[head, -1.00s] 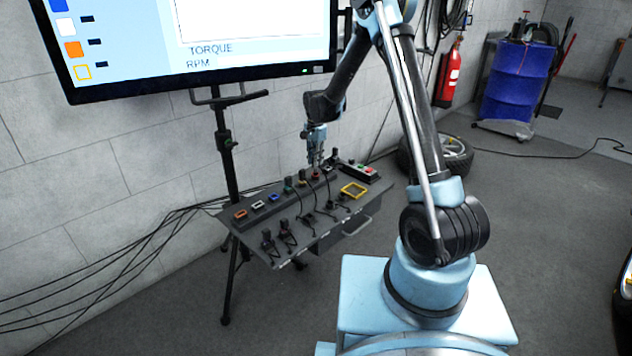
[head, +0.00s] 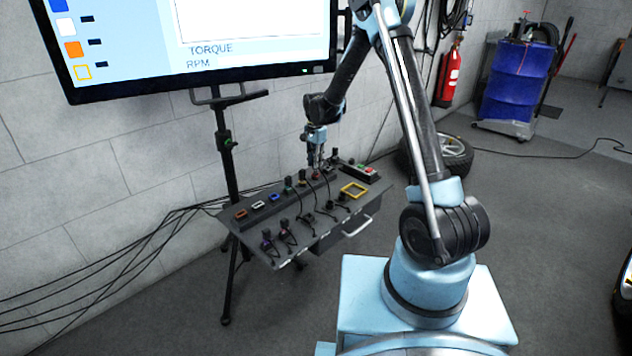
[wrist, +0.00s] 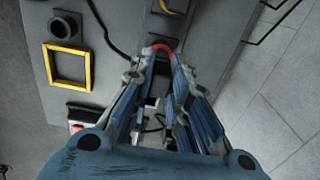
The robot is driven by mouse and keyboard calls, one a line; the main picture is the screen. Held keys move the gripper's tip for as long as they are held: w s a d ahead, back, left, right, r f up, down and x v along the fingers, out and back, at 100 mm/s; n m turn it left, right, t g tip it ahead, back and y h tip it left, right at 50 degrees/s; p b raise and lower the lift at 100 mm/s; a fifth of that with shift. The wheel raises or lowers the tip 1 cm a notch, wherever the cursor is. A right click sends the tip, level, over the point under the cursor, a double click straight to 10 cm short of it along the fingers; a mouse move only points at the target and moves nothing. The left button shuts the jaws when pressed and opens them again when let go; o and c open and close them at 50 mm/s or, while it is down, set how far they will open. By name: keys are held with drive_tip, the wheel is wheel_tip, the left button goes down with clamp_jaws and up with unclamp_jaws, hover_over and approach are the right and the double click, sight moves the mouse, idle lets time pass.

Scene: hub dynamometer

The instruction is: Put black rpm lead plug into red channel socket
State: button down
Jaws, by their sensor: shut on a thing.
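The sloped grey socket panel (head: 330,228) stands below the monitor, with a row of coloured sockets along its back edge. My gripper (head: 316,163) points down over the red socket (head: 317,175), near the right end of that row. In the wrist view the red rim of this socket (wrist: 160,47) shows just beyond the fingertips (wrist: 163,70). My gripper is shut on the black plug, which is mostly hidden between the fingers. I cannot tell whether the plug is touching the socket or inside it.
Several other plugs with cables stand on the panel's front part, including a dark one (head: 267,240) at left. The monitor (head: 200,80) stands behind.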

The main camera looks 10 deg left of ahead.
drive_tip(key=shift+f, duration=1)
drive_tip(key=c, duration=1.5)
unclamp_jaws()
drive_tip(key=shift+o, duration=0.2)
wheel_tip(320, 180, up, 4)
drive_tip(key=shift+f, duration=0.1)
drive_tip(key=s+d, duration=0.9)
drive_tip(key=d, duration=0.3)
drive_tip(key=shift+s+d, duration=0.15)
drive_tip(key=shift+s, duration=0.1)
